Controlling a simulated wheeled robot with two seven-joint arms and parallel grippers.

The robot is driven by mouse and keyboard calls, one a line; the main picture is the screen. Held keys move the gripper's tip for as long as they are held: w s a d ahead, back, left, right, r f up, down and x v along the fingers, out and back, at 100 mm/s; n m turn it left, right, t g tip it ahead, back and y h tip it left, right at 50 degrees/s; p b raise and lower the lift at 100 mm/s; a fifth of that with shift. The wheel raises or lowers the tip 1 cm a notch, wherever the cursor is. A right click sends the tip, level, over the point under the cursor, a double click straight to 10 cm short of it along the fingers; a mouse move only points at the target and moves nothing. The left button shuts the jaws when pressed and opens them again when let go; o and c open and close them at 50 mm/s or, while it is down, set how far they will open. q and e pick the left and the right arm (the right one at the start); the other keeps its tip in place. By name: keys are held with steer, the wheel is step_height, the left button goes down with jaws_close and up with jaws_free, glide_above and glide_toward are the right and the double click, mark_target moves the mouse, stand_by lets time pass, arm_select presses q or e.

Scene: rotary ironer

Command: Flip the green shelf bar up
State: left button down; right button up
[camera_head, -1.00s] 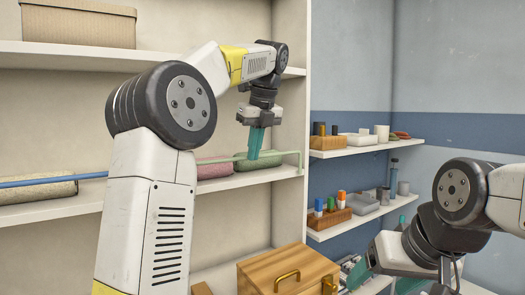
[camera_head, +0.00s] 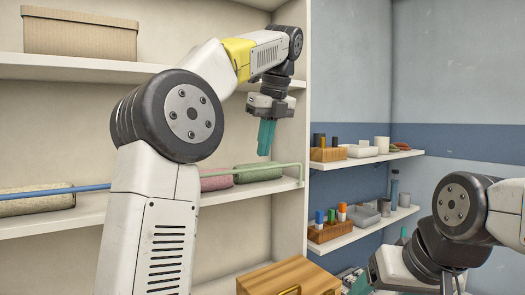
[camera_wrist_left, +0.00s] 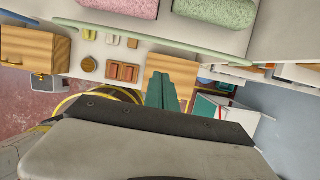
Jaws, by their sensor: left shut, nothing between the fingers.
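The green shelf bar (camera_head: 285,165) runs along the front of the middle shelf, before the pink and green rolls. Its right end bends down to the shelf edge near the upright panel. In the left wrist view the bar (camera_wrist_left: 160,45) crosses the upper part as a slanting line. My left gripper (camera_head: 264,153) points down with its teal fingers together and empty, its tips appearing just above the bar. The fingers also show in the left wrist view (camera_wrist_left: 165,93), apart from the bar in the picture. My right arm shows at lower right; its fingers are not clear.
The middle shelf (camera_head: 225,193) holds a pink roll (camera_head: 215,181) and a green roll (camera_head: 255,174). A blue bar (camera_head: 50,190) lies along its left part. A wooden box (camera_head: 290,277) stands below. Small shelves with jars and blocks (camera_head: 330,235) are at right.

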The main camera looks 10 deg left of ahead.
arm_select(q)
steer(key=s+d, duration=0.6)
steer(key=shift+s+f, duration=0.15)
steer(key=shift+s, duration=0.05)
steer(key=shift+a, duration=0.1)
steer(key=s+a+f+n+t+h, duration=0.1)
steer(key=s+a+f+n, duration=0.2)
steer(key=s+f+n, duration=0.2)
steer(key=s+a+f+n+t+h, duration=0.1)
steer(key=s+a+f+n, duration=0.3)
steer(key=f+n, duration=0.6)
steer(key=s+a+f+n+t+h, duration=0.1)
steer(key=s+a+f+n, duration=0.3)
steer(key=n, duration=0.8)
step_height(320, 180, down, 4)
steer(key=shift+s+f+t+h, duration=0.15)
steer(key=shift+s+t+h, duration=0.15)
steer(key=shift+s+h, duration=0.65)
steer(key=shift+s+y, duration=0.25)
